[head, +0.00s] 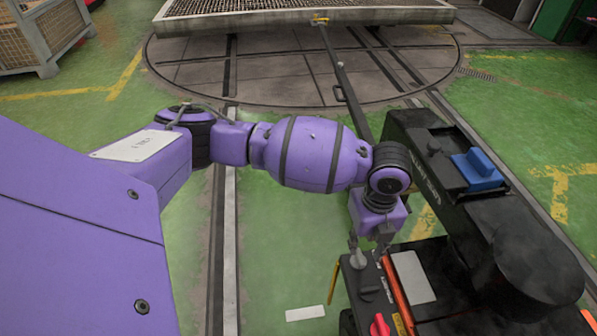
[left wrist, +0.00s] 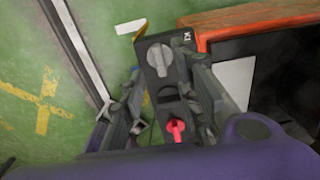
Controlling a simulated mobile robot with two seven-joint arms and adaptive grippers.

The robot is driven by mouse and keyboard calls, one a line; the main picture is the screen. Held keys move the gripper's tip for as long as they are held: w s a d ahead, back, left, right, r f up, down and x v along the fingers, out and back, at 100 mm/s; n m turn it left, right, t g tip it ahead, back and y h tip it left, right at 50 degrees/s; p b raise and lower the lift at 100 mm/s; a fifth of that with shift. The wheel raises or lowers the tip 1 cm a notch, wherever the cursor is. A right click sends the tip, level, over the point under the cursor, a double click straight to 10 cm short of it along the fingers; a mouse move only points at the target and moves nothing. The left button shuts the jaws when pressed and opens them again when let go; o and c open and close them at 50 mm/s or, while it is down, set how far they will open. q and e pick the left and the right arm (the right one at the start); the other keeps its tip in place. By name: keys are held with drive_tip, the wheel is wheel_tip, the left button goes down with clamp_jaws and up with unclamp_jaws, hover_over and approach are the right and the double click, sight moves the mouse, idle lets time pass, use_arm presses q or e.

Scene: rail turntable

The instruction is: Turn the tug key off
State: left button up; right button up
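The tug's narrow black control panel (head: 366,288) stands at the bottom centre of the head view. At its far end is a grey knob-shaped key (head: 357,258), beside lettering that starts with K in the left wrist view. There the key (left wrist: 157,60) sits upright between the fingers of my left gripper (left wrist: 160,66). The fingers are spread, with gaps seen on both sides of the key. In the head view my left gripper (head: 368,243) points down over the panel's far end. A red knob (head: 380,325) is nearer on the panel. My right gripper is out of view.
The black tug body with a blue part (head: 477,168) lies right of my left gripper. An orange edge (head: 397,292) runs beside the panel. A bar (head: 345,85) reaches to the turntable (head: 270,75). Green floor (head: 285,230) is open to the left.

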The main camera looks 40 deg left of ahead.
sight(360, 256)
use_arm(q)
wheel_tip(360, 256, down, 5)
drive_tip(key=shift+r+b, duration=0.15)
drive_tip(key=shift+b, duration=0.65)
drive_tip(key=shift+f, duration=0.25)
drive_tip(key=shift+w+r, duration=0.1)
clamp_jaws()
